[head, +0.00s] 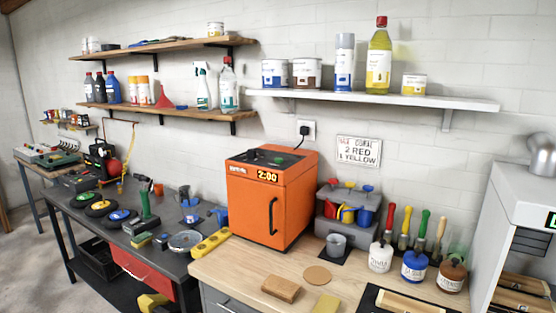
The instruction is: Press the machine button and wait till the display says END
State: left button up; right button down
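Neither of my grippers is in view, and nothing touches the machine.
A grey cup (336,244), several paint pots such as the blue one (414,267), and a wooden block (281,289) are on the wooden worktop (235,270). A white cabinet (515,220) with a green display stands at right. Shelves hang above.

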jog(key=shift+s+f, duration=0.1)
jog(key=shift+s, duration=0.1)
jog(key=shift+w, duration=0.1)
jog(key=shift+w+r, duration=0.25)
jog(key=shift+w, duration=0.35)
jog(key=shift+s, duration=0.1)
